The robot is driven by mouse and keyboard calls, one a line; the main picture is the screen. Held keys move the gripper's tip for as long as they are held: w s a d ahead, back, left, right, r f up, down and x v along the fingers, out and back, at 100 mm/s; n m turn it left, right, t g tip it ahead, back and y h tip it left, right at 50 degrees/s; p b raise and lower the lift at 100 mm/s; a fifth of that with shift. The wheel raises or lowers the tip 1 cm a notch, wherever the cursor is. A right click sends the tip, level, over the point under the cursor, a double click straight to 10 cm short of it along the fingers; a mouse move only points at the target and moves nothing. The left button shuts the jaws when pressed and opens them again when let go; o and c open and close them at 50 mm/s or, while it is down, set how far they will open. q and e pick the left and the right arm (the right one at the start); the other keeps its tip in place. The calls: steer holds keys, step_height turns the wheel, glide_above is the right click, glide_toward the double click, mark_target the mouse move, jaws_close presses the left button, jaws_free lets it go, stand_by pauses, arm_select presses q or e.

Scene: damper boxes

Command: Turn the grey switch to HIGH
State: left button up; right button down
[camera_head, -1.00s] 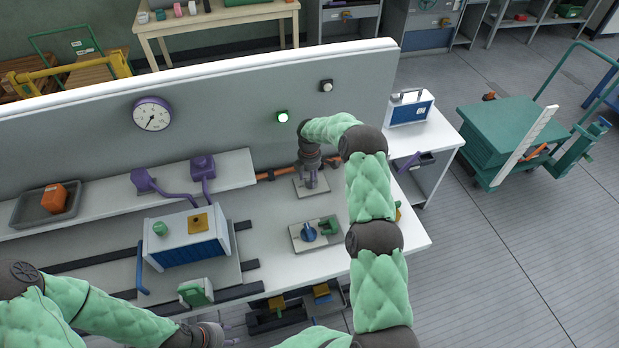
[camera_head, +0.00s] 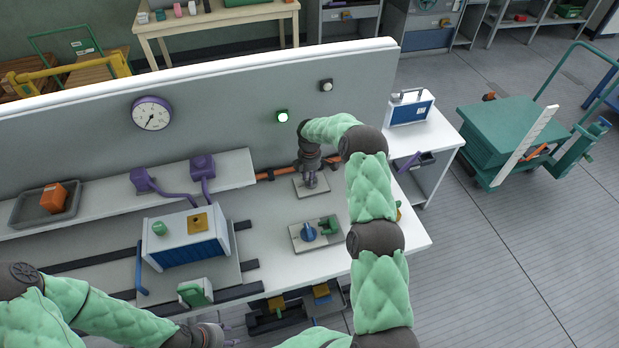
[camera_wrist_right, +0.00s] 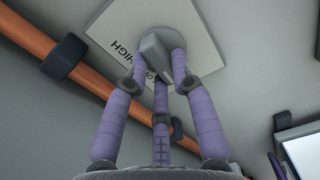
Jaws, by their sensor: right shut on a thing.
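In the right wrist view the grey switch (camera_wrist_right: 154,47) sits on a pale plate (camera_wrist_right: 196,22) marked HIGH, with other lettering partly hidden. The purple fingers of my right gripper (camera_wrist_right: 160,62) are closed around the switch. In the head view my right gripper (camera_head: 311,179) points down over the plate (camera_head: 303,193) at the back of the bench, and it hides the switch there. My left gripper (camera_head: 222,333) is at the bottom edge, partly cut off, and its fingers are too small to judge.
A second plate with a blue knob (camera_head: 308,233) and a green part (camera_head: 328,226) lies in front. An orange pipe (camera_wrist_right: 57,58) runs beside the switch plate. A blue-and-white box (camera_head: 186,240) stands left.

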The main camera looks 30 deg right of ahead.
steer(key=m+b, duration=0.2)
steer(key=m, duration=0.3)
steer(key=shift+w+d, duration=0.1)
steer(key=shift+d, duration=0.05)
steer(key=m, duration=0.2)
steer(key=m+b, duration=0.1)
steer(key=m, duration=0.2)
steer(key=shift+d+m, duration=0.2)
steer(key=shift+m, duration=0.1)
steer(key=m+b, duration=0.1)
steer(key=m, duration=0.5)
steer(key=shift+d, duration=0.15)
steer(key=m, duration=0.4)
steer(key=m+b, duration=0.1)
steer(key=m, duration=0.1)
steer(key=shift+s, duration=0.35)
steer(key=shift+m, duration=0.4)
steer(key=c, duration=1)
jaws_free()
steer(key=shift+c, duration=0.2)
steer(key=shift+r, duration=0.1)
